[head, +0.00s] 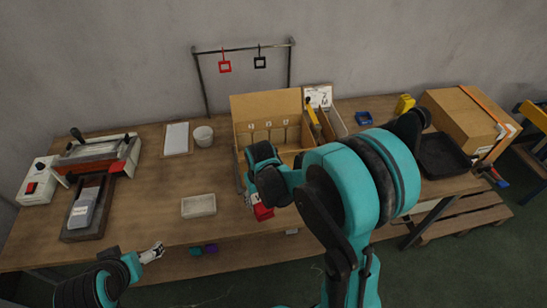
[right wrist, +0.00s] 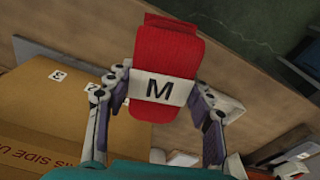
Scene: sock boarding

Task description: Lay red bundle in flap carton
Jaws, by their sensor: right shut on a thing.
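The red bundle (head: 263,213) has a white band marked M, which shows clearly in the right wrist view (right wrist: 165,55). My right gripper (right wrist: 162,98) is shut on it, one finger at each side. In the head view it holds the bundle by the table's front edge, in front of the carton. The flap carton (head: 264,107) stands at the table's back middle with its flap raised; my right arm hides part of it. Its cardboard, with number labels, fills the left of the right wrist view (right wrist: 50,105). My left gripper (head: 152,252) is empty at the front left; its opening is unclear.
A white tray (head: 198,206) lies left of the bundle. A press-like machine (head: 95,150) stands at left. A black tray (head: 444,156) and closed box (head: 465,120) are at right. Bare wood lies around the white tray.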

